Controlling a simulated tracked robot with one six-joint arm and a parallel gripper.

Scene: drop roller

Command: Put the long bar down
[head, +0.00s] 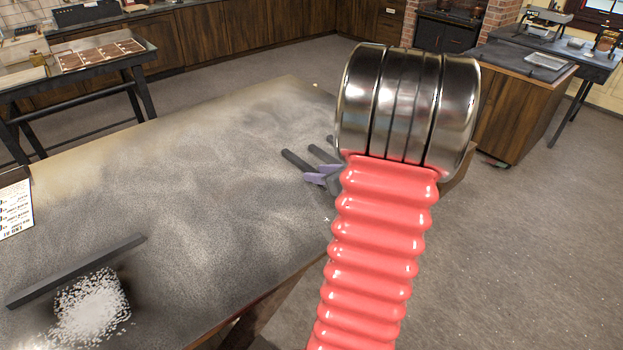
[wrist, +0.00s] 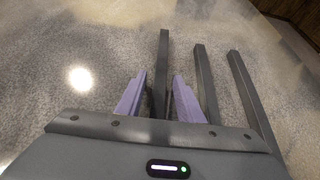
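Several dark grey bars are in view. One bar (wrist: 163,55) runs between the two purple fingers of my gripper (wrist: 160,75) in the wrist view, with a gap visible on each side. My gripper also shows in the head view (head: 322,174), low over the table's right part. It looks open around the bar, whose near end is hidden. A second bar (wrist: 204,75) and a third bar (wrist: 243,85) lie to its right. Another dark bar (head: 80,268) lies at the table's lower left. I cannot tell which is the long bar.
The floured table (head: 180,185) has wide bare space left of my gripper. A white heap of grains (head: 92,308) lies beside the lower-left bar. A card (head: 14,205) stands at the left edge. A wooden cabinet (head: 520,110) stands beyond the table.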

